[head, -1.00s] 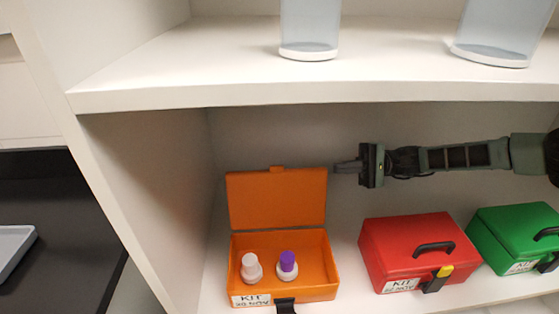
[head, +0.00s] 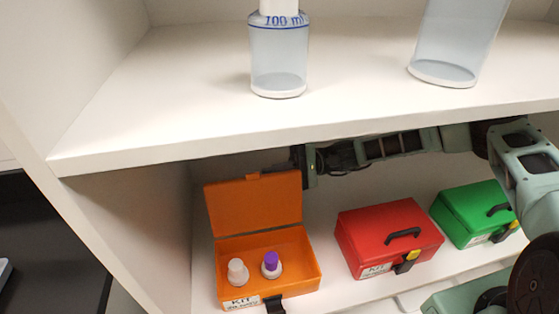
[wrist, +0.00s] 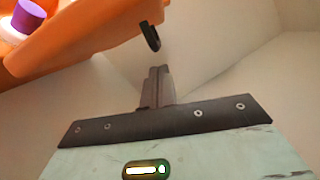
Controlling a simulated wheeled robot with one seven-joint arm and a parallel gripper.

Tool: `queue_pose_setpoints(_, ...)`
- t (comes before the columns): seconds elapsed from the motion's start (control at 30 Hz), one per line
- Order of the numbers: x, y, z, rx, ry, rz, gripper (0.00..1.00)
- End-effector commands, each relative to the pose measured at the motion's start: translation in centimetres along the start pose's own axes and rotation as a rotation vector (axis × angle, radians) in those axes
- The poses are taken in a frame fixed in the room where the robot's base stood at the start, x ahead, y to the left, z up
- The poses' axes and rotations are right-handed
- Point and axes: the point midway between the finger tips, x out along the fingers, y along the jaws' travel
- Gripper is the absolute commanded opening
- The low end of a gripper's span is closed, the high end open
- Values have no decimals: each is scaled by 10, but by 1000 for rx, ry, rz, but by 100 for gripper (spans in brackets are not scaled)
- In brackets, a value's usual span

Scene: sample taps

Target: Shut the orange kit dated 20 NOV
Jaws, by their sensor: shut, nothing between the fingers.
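The orange kit (head: 308,271) stands open on the lower shelf, its lid (head: 256,204) raised upright at the back. A white-capped bottle (head: 237,271) and a purple-capped bottle (head: 271,265) stand inside it. Its front label reads KIT, with a date too small to read surely. My gripper (head: 275,172) is shut and empty, at the top edge of the raised lid, its fingertips partly hidden behind it. In the wrist view my shut fingers (wrist: 158,78) point toward the orange kit (wrist: 90,38), near a dark latch piece (wrist: 150,36), with a gap between.
A closed red kit (head: 370,235) and a closed green kit (head: 470,215) stand to the right on the same shelf. The upper shelf board (head: 190,125) runs close above my arm and carries clear containers (head: 279,60). The side wall is left of the orange kit.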

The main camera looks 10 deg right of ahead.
Motion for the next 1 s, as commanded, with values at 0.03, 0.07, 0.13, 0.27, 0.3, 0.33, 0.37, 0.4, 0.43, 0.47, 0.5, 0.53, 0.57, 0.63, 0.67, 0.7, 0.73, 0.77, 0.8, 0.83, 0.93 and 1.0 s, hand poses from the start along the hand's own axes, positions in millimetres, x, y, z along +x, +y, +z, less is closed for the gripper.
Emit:
queue_pose_setpoints(0.03, 1, -2, 5, 2, -1, 0, 0)
queue_pose_setpoints(0.07, 2, -1, 7, 1, 0, 0, 0)
queue_pose_setpoints(0.13, 2, 0, 9, 1, 0, 0, 0)
queue_pose_setpoints(0.27, 2, 1, 11, 0, 0, 0, 0)
queue_pose_setpoints(0.3, 2, 1, 10, 0, 0, 0, 0)
queue_pose_setpoints(0.33, 2, 1, 10, 0, 0, 0, 0)
queue_pose_setpoints(0.37, 2, 1, 10, 0, 0, 0, 0)
queue_pose_setpoints(0.4, 2, 1, 10, 0, 0, 0, 0)
queue_pose_setpoints(0.43, 2, 1, 10, 0, 0, 0, 0)
queue_pose_setpoints(0.47, 2, 1, 10, 0, 0, 0, 0)
queue_pose_setpoints(0.5, 2, 1, 10, 0, 0, 1, 0)
queue_pose_setpoints(0.53, 2, 1, 10, -1, 0, 1, 0)
queue_pose_setpoints(0.57, 2, 0, 10, -3, 0, 1, 0)
queue_pose_setpoints(0.63, 2, 0, 11, -12, 0, 3, 0)
queue_pose_setpoints(0.67, 2, -1, 11, -17, 0, 4, 0)
queue_pose_setpoints(0.7, 2, -2, 11, -27, 0, 6, 0)
queue_pose_setpoints(0.73, 2, -2, 12, -35, 0, 8, 0)
queue_pose_setpoints(0.77, 2, -3, 12, -42, 0, 10, 0)
queue_pose_setpoints(0.8, 3, -4, 12, -49, 0, 11, 0)
queue_pose_setpoints(0.83, 3, -4, 13, -52, 0, 12, 0)
queue_pose_setpoints(0.93, 3, -5, 13, -66, 0, 15, 0)
queue_pose_setpoints(1.0, 3, -6, 14, -76, 0, 17, 0)
